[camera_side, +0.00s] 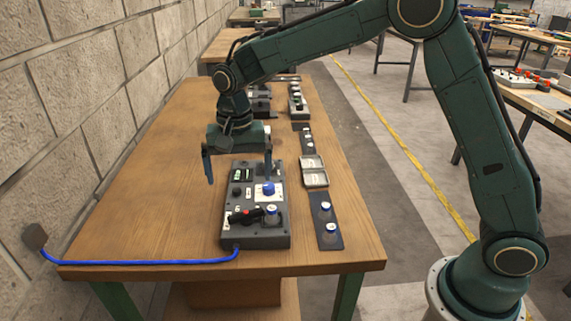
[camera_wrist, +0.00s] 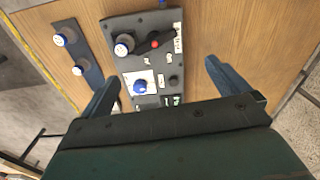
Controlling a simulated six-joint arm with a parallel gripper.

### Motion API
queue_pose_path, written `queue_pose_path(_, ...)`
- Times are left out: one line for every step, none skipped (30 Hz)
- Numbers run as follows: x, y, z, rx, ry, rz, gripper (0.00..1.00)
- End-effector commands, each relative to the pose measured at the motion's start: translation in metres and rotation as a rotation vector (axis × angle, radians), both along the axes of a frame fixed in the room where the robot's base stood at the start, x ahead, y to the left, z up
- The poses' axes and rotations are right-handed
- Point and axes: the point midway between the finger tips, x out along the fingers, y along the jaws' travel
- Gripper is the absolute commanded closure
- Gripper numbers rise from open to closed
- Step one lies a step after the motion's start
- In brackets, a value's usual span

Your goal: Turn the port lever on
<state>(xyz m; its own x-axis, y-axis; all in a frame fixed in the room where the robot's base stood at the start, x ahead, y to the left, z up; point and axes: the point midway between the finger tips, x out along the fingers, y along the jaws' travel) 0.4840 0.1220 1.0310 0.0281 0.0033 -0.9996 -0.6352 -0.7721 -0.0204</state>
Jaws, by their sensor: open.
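A dark grey control box (camera_side: 248,238) lies on the wooden table near its front end. On its lower part is a black lever with a red part (camera_side: 245,215); in the wrist view the lever (camera_wrist: 163,40) lies slanted, its red spot beside a blue-and-white knob. I cannot read which setting it marks. My gripper (camera_side: 238,178) is open and empty above the upper half of the box, its two blue-grey fingers apart. In the wrist view the fingers (camera_wrist: 162,78) spread to either side of the box, and the lever lies beyond them.
A blue knob on a white plate (camera_side: 268,189) and a blue-topped knob (camera_side: 271,211) stand near the lever. A dark strip with two blue-and-white knobs (camera_side: 327,222) lies right of the box. A blue cable (camera_side: 140,262) runs left to the wall. The table left of the box is clear.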

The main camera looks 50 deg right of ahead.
Motion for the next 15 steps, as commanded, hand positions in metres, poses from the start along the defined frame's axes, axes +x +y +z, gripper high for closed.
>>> queue_pose_path(0.000, 0.000, 0.003, 0.000, -0.001, 0.000, 0.00)
queue_pose_path(0.000, 0.000, 0.005, 0.000, -0.001, 0.000, 0.00)
queue_pose_path(0.000, 0.000, 0.006, 0.001, -0.002, 0.000, 0.00)
queue_pose_path(0.000, 0.000, 0.008, 0.000, -0.001, 0.000, 0.00)
queue_pose_path(0.000, 0.000, 0.009, 0.000, -0.001, 0.000, 0.00)
queue_pose_path(0.000, 0.000, 0.011, 0.001, -0.001, 0.000, 0.00)
queue_pose_path(0.000, 0.000, 0.013, 0.000, 0.000, 0.000, 0.00)
queue_pose_path(0.000, 0.000, 0.014, 0.000, 0.000, 0.000, 0.00)
queue_pose_path(0.000, 0.000, 0.016, 0.000, -0.001, 0.000, 0.00)
queue_pose_path(0.000, 0.000, 0.017, 0.000, -0.001, 0.000, 0.00)
queue_pose_path(0.000, 0.000, 0.019, 0.000, -0.001, 0.000, 0.00)
queue_pose_path(0.000, 0.000, 0.021, 0.000, -0.001, 0.000, 0.00)
queue_pose_path(0.000, 0.000, 0.022, 0.000, -0.001, 0.000, 0.00)
queue_pose_path(0.000, 0.000, 0.024, 0.000, -0.001, 0.000, 0.00)
queue_pose_path(0.000, 0.000, 0.026, 0.000, -0.001, 0.000, 0.00)
